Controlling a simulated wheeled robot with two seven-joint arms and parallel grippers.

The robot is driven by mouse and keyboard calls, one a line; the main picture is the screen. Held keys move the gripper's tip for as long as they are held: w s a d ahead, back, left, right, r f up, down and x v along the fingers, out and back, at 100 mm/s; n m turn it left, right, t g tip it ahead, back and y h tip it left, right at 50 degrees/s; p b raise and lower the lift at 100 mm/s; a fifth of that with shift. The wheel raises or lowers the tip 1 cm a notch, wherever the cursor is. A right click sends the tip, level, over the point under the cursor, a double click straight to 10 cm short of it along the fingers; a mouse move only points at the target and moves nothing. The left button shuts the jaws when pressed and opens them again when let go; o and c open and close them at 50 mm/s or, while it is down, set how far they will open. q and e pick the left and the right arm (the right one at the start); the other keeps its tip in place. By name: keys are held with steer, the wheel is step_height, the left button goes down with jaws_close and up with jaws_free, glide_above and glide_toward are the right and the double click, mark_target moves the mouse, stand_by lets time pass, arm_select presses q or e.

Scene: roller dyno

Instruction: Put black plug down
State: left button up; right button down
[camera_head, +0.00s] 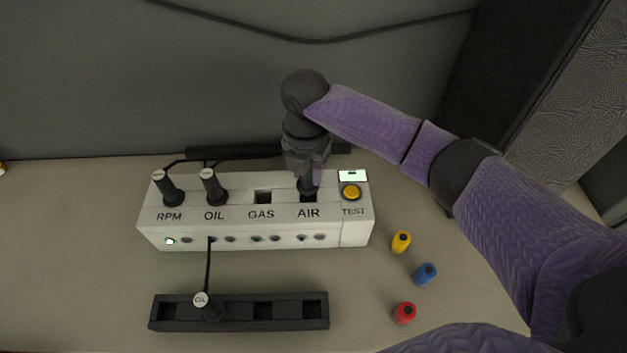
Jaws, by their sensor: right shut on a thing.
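My right gripper (308,172) points down over the AIR place of the white panel box (155,217). It is shut on a black plug (308,187), which stands upright at the AIR socket; the gripper hides its upper part, and I cannot tell how deep it sits. Two other black plugs with pale tops stand in the RPM socket (172,190) and the OIL socket (212,187). The GAS socket (263,196) is empty. A further plug marked OIL (208,306) stands in the black holder (233,311) in front. My left gripper is not in view.
A yellow TEST button (351,192) is at the box's right end. Yellow (401,242), blue (425,273) and red (404,313) small caps lie on the table to the right. A cable (300,39) hangs along the wall behind.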

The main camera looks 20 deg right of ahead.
mark_target(308, 182)
step_height(308, 182, down, 2)
steer(key=shift+f, duration=0.25)
steer(key=shift+f, duration=0.3)
steer(key=shift+c, duration=1.8)
jaws_free()
steer(key=shift+r, duration=0.1)
